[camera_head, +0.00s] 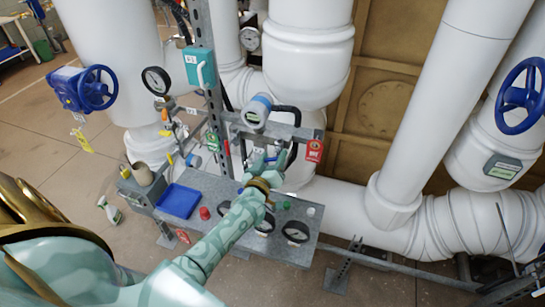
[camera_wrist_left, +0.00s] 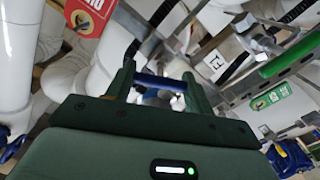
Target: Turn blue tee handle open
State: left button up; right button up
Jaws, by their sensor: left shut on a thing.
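The blue tee handle (camera_wrist_left: 160,81) shows in the left wrist view as a short dark-blue bar between the two green fingers. My left gripper (camera_wrist_left: 158,84) is shut on it. In the head view my left gripper (camera_head: 266,163) reaches over the bench to the pipework behind it, and its own fingers and arm hide most of the handle there. I cannot tell the handle's exact angle from the head view. My right gripper is in neither view.
A grey bench (camera_head: 222,188) holds a blue tray (camera_head: 178,200), a red cap (camera_head: 205,213) and round gauges (camera_head: 296,232). A red tag (camera_head: 314,151) hangs right of the gripper. A green handle (camera_wrist_left: 286,57) is close by. Blue handwheels (camera_head: 97,88) and large white pipes surround the area.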

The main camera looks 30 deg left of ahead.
pick_arm(q)
jog(key=n, duration=0.6)
jog(key=shift+n, duration=0.3)
jog(key=n, duration=0.3)
jog(key=shift+a+f, duration=0.1)
jog(key=shift+n, duration=1.4)
jog(key=o, duration=1)
jog(key=shift+s, duration=0.1)
